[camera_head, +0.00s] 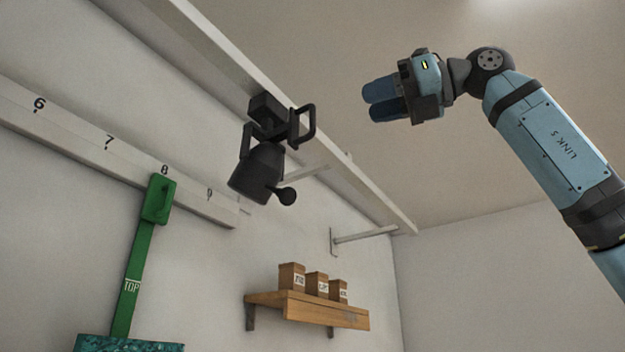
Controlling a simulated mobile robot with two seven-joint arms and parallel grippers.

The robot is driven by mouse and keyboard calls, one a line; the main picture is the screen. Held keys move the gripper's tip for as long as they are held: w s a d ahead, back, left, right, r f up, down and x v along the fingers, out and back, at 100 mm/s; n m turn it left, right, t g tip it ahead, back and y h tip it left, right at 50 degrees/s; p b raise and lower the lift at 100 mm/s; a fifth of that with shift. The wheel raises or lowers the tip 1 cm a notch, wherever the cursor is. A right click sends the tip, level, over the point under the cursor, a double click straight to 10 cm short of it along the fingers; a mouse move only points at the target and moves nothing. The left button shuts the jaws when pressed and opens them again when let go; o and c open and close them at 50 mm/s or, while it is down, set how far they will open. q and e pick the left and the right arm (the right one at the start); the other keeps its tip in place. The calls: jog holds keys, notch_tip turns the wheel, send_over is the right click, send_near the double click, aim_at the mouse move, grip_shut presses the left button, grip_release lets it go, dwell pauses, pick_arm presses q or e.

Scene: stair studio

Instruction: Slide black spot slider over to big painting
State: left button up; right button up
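The black spot slider (258,172) hangs from the pale overhead rail (359,177), with a black loop handle (304,123) on its right side and a round knob below. My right gripper (371,100) comes in from the right, its two dark blue fingers pointing left toward the handle. It is apart from the handle and holds nothing visible. The fingers look close together, but the angle hides whether they are shut. At the bottom left, the top edge of a teal picture (128,344) shows below a green strap marked TOP; I cannot tell whether it is the big painting. My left gripper is out of view.
A numbered wall rail (75,142) carries a green hanger (158,199) near number 8. A wooden shelf (312,310) with 3 small labelled boxes (317,284) is on the wall below. A bracket (363,237) supports the overhead rail's far end. Space around my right gripper looks clear.

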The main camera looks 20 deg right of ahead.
aim_at(313, 127)
jog(key=shift+p+x, duration=1.45)
jog(key=shift+x, duration=4.35)
jog(key=shift+s, duration=0.1)
grip_shut()
